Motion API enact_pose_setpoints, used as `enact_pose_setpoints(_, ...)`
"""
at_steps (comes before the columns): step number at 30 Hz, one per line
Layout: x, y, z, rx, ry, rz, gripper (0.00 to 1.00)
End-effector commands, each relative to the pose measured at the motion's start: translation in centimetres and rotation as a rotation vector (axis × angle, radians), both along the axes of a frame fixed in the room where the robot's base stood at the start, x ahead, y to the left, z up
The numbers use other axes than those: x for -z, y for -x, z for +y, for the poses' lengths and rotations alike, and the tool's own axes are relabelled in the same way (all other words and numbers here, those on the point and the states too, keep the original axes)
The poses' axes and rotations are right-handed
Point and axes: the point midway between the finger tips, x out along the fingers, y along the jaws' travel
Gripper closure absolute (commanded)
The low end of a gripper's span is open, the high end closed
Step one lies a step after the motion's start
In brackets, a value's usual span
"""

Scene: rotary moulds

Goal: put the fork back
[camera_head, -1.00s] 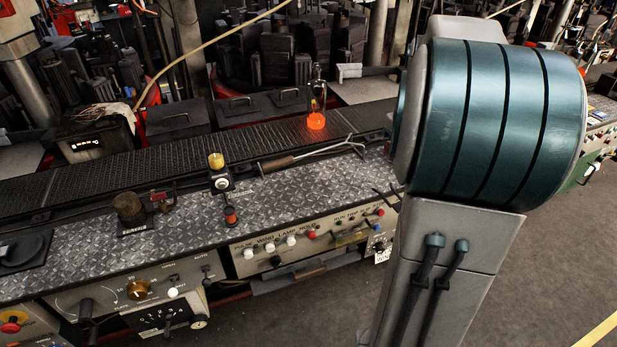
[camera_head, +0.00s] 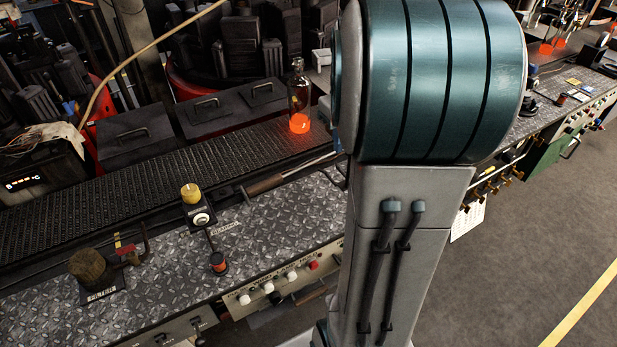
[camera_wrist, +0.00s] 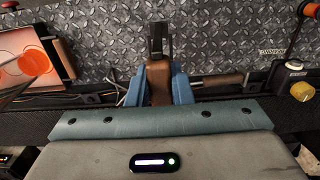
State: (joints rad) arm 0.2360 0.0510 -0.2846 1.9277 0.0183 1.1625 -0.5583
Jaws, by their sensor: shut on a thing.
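A long-handled fork (camera_head: 265,185) with a brown grip and thin metal shaft lies along the bench beside the dark conveyor; my arm hides its far end in the head view. In the wrist view its brown handle (camera_wrist: 222,80) shows right of my gripper, and thin metal ends show to the left. My gripper (camera_wrist: 158,85), with blue fingers, is shut on a brown-handled tool (camera_wrist: 158,78) with a dark end, pointing over the bench plate. This tool crosses in front of the fork's line; its full shape is hidden. My gripper is out of sight in the head view.
A glass bottle with a glowing orange base (camera_head: 299,122) stands on the conveyor (camera_head: 130,185). A yellow-topped stand (camera_head: 191,193) and a round brown block (camera_head: 90,268) stand on the diamond-plate bench (camera_head: 270,235). Open floor (camera_head: 530,265) lies to the right.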

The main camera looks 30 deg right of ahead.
Motion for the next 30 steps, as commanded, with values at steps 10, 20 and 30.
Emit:
enact_pose_setpoints(10, 3.8, -1.1, 6.6, -0.004, 0.000, 0.002, 1.00)
enact_pose_setpoints(20, 7.3, -1.2, 7.2, -0.003, 0.000, 0.004, 1.00)
enact_pose_setpoints(30, 8.3, -1.2, 7.2, -0.003, 0.001, 0.000, 1.00)
